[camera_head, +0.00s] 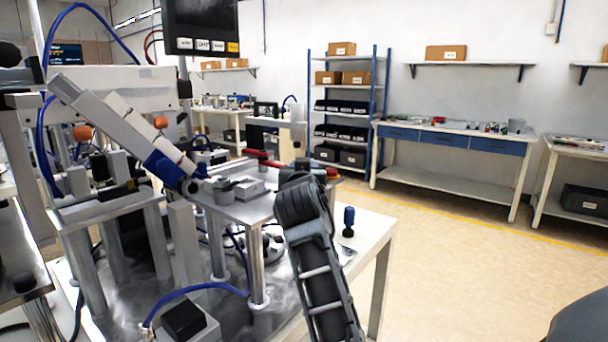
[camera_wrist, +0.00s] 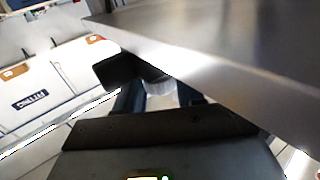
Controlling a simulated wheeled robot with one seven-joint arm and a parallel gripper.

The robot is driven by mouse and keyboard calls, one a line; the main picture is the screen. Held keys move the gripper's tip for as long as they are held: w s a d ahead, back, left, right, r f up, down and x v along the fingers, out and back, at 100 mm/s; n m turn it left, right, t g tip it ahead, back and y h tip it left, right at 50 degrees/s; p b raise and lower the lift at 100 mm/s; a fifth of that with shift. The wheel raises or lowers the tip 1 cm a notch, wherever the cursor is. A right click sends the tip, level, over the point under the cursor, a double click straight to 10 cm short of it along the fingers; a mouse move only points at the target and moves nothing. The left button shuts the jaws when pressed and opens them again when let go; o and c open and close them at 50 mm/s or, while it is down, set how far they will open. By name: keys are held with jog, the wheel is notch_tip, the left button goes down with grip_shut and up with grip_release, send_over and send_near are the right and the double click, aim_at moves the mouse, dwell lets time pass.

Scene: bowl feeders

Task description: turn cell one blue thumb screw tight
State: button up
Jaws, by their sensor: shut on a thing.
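In the wrist view, my gripper (camera_wrist: 160,96) has its dark fingers shut on a pale, ribbed round knob (camera_wrist: 159,87) just beside and under the edge of a grey metal plate (camera_wrist: 215,65). The knob's place fits the thumb screw, but no blue shows on it, and the fingers hide its sides. A black block-like part (camera_wrist: 122,71) juts out next to the knob. In the head view, my wrist stands at the right end of the raised metal plate (camera_head: 235,208); it hides my fingertips and the knob.
An inclined feed track (camera_head: 120,125) with a blue bracket (camera_head: 166,168) rises left of the plate. A grey clamp block (camera_head: 249,188) stands on the plate. A blue-handled tool (camera_head: 348,221) stands on the white table right of my arm. The floor to the right is open.

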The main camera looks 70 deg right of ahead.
jog(key=o, duration=0.9)
jog(key=shift+b+v, duration=0.55)
jog(key=shift+v, duration=3.4)
